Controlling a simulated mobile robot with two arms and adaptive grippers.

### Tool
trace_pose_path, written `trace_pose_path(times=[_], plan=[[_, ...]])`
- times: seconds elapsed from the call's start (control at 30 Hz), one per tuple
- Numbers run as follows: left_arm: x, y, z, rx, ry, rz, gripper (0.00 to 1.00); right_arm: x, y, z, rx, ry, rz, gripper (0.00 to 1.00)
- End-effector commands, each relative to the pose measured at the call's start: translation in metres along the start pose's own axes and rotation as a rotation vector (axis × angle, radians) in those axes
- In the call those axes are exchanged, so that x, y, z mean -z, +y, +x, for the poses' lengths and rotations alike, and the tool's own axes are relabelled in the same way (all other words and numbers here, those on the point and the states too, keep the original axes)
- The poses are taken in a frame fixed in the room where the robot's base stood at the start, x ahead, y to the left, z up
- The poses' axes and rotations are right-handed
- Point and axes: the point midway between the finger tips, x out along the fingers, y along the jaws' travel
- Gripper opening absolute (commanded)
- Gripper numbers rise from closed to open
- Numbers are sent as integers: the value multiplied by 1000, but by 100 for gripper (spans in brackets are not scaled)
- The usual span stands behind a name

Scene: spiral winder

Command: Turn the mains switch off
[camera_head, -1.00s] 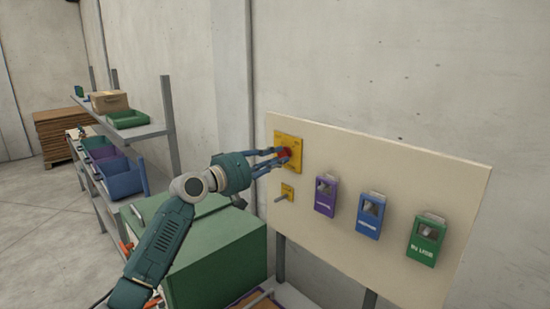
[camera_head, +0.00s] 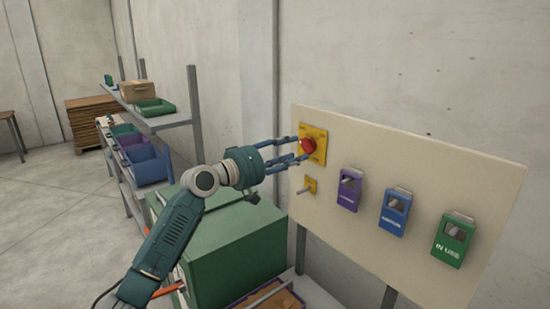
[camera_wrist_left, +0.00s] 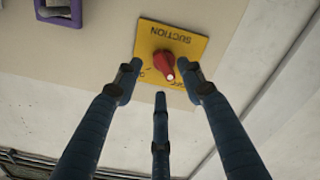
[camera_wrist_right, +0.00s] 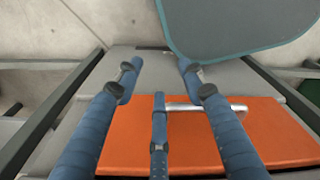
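A red rotary knob (camera_head: 307,146) sits on a yellow plate (camera_head: 320,133) at the upper left of the cream panel. In the left wrist view the knob (camera_wrist_left: 165,65) has a pale mark at its lower end. The plate's large lettering reads "SUCTION", upside down; smaller words are partly hidden. A small yellow plate with a grey lever (camera_head: 306,188) is below it. My left gripper (camera_wrist_left: 160,78) is open, its fingers apart just short of the knob and apparently not touching it. My right gripper (camera_wrist_right: 160,80) is open and empty, over an orange surface with a metal handle.
Purple (camera_head: 349,189), blue (camera_head: 393,212) and green (camera_head: 453,239) boxes hang on the cream panel (camera_head: 400,160) to the right. A green cabinet (camera_head: 240,240) stands below my left arm. Shelving with bins (camera_head: 150,168) is at the left.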

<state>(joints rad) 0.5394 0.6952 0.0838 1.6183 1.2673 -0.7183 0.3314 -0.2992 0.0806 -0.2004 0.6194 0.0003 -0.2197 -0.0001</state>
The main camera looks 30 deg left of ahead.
Motion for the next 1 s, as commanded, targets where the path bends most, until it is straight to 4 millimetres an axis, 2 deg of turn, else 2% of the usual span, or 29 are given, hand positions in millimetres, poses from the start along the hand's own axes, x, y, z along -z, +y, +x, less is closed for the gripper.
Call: trace_pose_path(times=[0.03, 0.2, 0.4, 0.57, 1.0], plan=[[-1, -2, -12, 4, -1, 2, 40, 0, 0, 0, 0, 0, 0, 40], [-1, -2, -48, 4, -1, 0, 40, 0, -1, 0, 1, 0, 0, 40], [0, 0, -76, 0, 1, -2, 40, 0, -1, 0, 1, 0, 0, 40], [0, 0, -84, -1, 1, -1, 40, 0, -1, 0, 1, 0, 0, 40], [0, 0, -84, -1, 1, -2, 40, 0, -1, 0, 1, -1, 1, 40]])
